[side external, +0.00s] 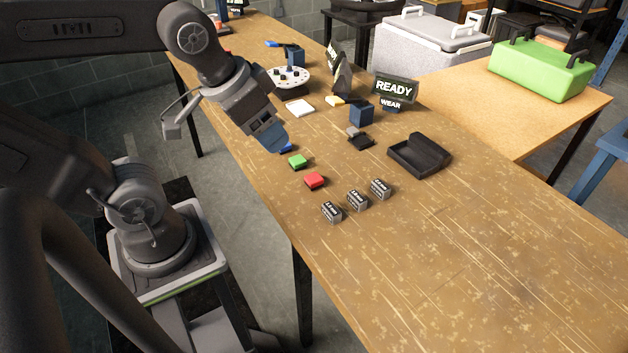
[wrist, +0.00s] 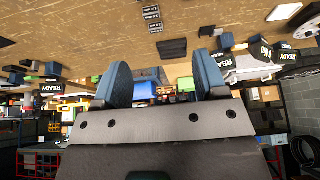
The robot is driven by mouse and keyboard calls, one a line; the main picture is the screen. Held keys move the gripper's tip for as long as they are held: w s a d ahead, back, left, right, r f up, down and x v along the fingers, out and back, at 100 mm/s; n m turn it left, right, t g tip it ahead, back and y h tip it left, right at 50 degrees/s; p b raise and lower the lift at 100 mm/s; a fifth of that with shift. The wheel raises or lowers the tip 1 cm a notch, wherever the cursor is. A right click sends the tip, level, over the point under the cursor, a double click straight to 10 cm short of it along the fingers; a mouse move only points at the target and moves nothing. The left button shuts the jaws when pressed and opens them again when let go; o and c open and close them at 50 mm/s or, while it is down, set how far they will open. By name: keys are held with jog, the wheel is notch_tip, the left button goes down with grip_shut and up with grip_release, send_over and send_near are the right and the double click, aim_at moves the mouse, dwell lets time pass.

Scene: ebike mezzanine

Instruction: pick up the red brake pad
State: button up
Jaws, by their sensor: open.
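The red brake pad (side external: 315,180) lies flat on the wooden table in the side view, near the table's left edge. A green pad (side external: 298,161) lies just behind it, and a blue pad (side external: 285,148) is partly hidden by my gripper. My gripper (side external: 271,136) is above the table, up and to the left of the red pad and apart from it. In the wrist view its two blue fingers (wrist: 164,78) are spread, with nothing clearly held between them. I cannot make out the red pad in the wrist view.
Several black labelled blocks (side external: 357,200) stand close to the right of the red pad. A black open tray (side external: 419,155), a blue block (side external: 361,114) and READY and WEAR signs (side external: 395,90) are further back. The table's front right is clear.

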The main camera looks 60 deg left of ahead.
jog(key=w+a+g, duration=0.3)
jog(key=w+g, duration=0.2)
jog(key=w, duration=0.5)
jog(key=g, duration=0.5)
send_near(315, 177)
jog(key=x, duration=0.4)
jog(key=shift+w+a+f, duration=0.1)
jog(key=shift+w+a, duration=0.1)
jog(key=shift+w, duration=0.05)
jog(key=shift+s+d+x, duration=0.15)
jog(key=shift+x, duration=1.15)
jog(key=shift+s+d+x, duration=0.1)
jog(key=shift+x, duration=1.2)
jog(key=c, duration=1)
